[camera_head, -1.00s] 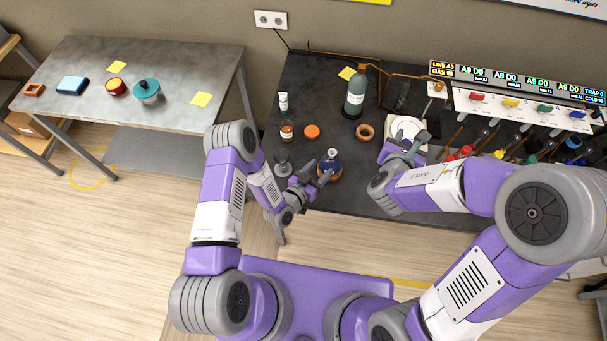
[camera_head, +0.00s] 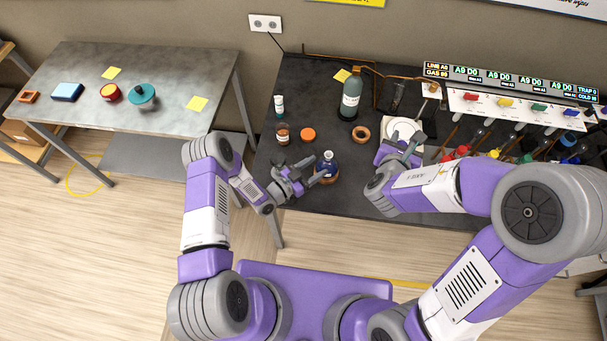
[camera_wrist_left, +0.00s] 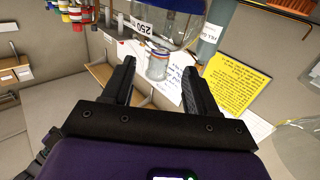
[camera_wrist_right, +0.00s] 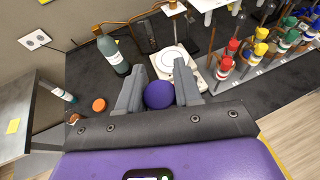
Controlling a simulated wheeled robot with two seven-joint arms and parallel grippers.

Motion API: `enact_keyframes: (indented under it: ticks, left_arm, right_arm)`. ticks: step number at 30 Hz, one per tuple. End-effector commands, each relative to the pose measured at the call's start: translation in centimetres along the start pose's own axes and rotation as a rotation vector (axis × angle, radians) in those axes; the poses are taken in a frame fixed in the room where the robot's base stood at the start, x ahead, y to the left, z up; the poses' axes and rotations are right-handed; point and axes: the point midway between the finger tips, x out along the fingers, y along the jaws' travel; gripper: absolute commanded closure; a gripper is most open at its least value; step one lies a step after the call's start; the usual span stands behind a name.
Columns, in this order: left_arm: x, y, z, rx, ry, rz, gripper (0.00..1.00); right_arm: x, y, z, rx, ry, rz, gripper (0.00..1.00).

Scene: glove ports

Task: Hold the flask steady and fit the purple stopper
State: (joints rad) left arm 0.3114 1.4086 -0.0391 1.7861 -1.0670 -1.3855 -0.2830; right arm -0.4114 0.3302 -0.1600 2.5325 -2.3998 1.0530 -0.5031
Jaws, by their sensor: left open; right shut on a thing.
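The round flask (camera_head: 328,166) holds blue liquid and stands on a brown ring near the bench's front edge. In the left wrist view its blue body (camera_wrist_left: 172,5) is at the top, and its clear neck (camera_wrist_left: 158,65) shows between the fingertips. My left gripper (camera_head: 308,180) is open, just left of the flask; whether a finger touches the neck I cannot tell. My right gripper (camera_head: 403,150) is shut on the purple stopper (camera_wrist_right: 159,95), seen as a purple ball between its fingers. It is above the bench, right of the flask and in front of the white plate device.
A green bottle (camera_head: 351,95), a brown jar (camera_head: 283,134), an orange cap (camera_head: 308,134) and an empty brown ring (camera_head: 361,134) stand behind. A white round-topped device (camera_wrist_right: 178,62) sits beside the right gripper. Valve panel (camera_head: 510,105) and coloured taps fill the right.

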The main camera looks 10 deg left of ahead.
Motion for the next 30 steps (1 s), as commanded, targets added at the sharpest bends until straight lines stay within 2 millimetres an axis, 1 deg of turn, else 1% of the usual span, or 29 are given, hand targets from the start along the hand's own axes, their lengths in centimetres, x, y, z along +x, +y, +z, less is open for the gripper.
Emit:
enact_keyframes:
  ticks: [1, 3, 9, 15, 22, 23, 30]
  left_arm:
    - [1.1, 0.1, 0.0, 0.0, 0.002, 0.003, 0.42]
    - [2.3, 0.1, 0.0, 0.001, 0.002, 0.003, 0.42]
    - [5.0, 0.1, 0.0, -0.001, 0.001, 0.001, 0.42]
    - [6.0, 0.0, 0.0, -0.001, 0.0, 0.0, 0.42]
    - [6.0, 0.0, 0.0, -0.002, 0.0, -0.001, 0.42]
    - [6.0, 0.0, 0.0, -0.002, 0.0, -0.001, 0.43]
    - [6.0, 0.0, 0.0, -0.002, 0.0, -0.001, 0.8]
  right_arm:
    - [0.0, 0.0, 0.0, 0.0, 0.0, 0.0, 0.94]
    - [0.0, 0.0, 0.0, 0.0, 0.0, 0.0, 0.94]
    - [0.0, 0.0, 0.0, 0.0, 0.0, 0.0, 0.94]
    - [0.0, 0.0, 0.0, 0.0, 0.0, 0.0, 0.94]
    - [0.0, 0.0, 0.0, 0.0, 0.0, 0.0, 0.94]
    - [0.0, 0.0, 0.0, 0.0, 0.0, 0.0, 0.94]
    - [0.0, 0.0, 0.0, 0.0, 0.0, 0.0, 0.94]
